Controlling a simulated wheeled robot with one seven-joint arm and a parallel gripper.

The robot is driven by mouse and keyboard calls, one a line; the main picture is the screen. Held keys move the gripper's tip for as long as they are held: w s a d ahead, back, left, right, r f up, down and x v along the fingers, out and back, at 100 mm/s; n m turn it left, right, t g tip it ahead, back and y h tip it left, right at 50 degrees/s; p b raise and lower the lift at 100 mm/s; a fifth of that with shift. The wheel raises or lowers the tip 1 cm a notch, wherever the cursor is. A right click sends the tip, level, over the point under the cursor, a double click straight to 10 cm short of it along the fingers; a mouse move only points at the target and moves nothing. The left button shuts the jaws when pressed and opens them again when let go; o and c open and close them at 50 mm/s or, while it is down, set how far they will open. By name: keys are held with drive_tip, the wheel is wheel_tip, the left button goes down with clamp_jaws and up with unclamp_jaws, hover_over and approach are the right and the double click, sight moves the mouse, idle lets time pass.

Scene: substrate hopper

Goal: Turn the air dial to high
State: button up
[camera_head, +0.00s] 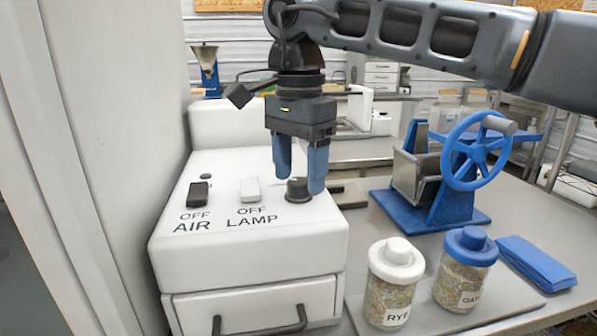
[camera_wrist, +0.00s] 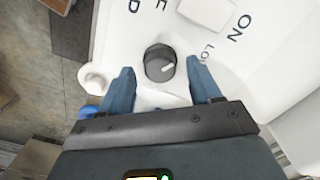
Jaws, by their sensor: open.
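The dial (camera_head: 297,191) is a dark round knob on top of the white box (camera_head: 250,254), at its right side. My gripper (camera_head: 299,180) is open and points down over the dial, with a blue finger on each side. In the wrist view my gripper (camera_wrist: 159,72) has its fingertips left and right of the dial, with visible gaps. I cannot tell how far down the fingertips reach.
A black AIR switch (camera_head: 198,194) and a white LAMP switch (camera_head: 250,189) stand left of the dial. A blue-wheeled machine (camera_head: 477,150) is to the right. Jars of RYE (camera_head: 391,294) and oats (camera_head: 463,280) and a blue cloth (camera_head: 536,262) lie in front of it.

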drive_tip(key=shift+f, duration=0.45)
drive_tip(key=shift+c, duration=0.3)
drive_tip(key=c, duration=1)
